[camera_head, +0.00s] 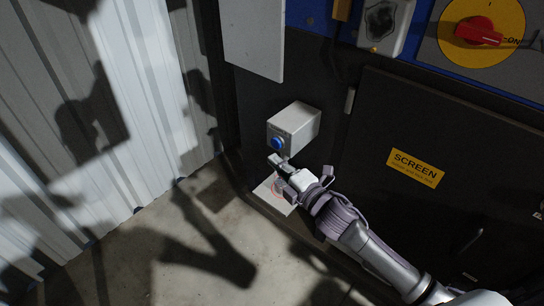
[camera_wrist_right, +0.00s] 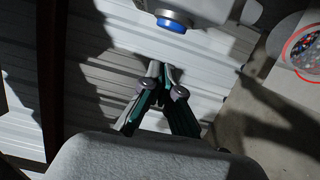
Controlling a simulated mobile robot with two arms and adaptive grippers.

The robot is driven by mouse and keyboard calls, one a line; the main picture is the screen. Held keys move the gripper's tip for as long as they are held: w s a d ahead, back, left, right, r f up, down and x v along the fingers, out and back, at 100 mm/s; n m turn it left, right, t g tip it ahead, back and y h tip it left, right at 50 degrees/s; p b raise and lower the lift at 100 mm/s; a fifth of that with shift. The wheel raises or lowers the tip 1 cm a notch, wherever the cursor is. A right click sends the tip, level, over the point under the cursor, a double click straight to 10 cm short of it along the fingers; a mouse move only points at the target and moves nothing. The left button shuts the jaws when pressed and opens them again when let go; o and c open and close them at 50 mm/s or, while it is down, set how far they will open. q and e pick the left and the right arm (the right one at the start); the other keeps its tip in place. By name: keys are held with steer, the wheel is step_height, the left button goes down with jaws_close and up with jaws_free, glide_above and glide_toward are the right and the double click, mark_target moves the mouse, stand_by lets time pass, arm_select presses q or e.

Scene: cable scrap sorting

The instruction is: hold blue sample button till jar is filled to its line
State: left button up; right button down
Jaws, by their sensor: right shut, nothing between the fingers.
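The blue sample button (camera_head: 278,143) sits on the front of a pale grey box (camera_head: 303,122) on the dark machine panel. It also shows at the top of the right wrist view (camera_wrist_right: 172,22). My right gripper (camera_head: 275,161) is shut and empty, with its tips just below the button and apart from it in the picture. In the right wrist view its closed fingertips (camera_wrist_right: 160,68) point up towards the button. The jar, with a red line and coloured grains (camera_wrist_right: 308,54), is cut off at the right edge there. Its fill level against the line is unclear. My left gripper is out of view.
A corrugated metal wall (camera_head: 120,110) stands at the left. A dark door with a yellow SCREEN label (camera_head: 415,168) is to the right, and a red rotary switch (camera_head: 478,33) is above it. Bare concrete floor (camera_head: 190,255) lies below.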

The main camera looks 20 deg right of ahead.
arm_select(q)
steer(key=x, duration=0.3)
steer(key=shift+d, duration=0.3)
arm_select(e)
steer(key=v, duration=0.7)
steer(key=shift+s+d, duration=0.2)
steer(key=shift+s, duration=0.05)
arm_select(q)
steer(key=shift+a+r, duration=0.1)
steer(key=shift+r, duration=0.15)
arm_select(e)
steer(key=shift+f, duration=0.15)
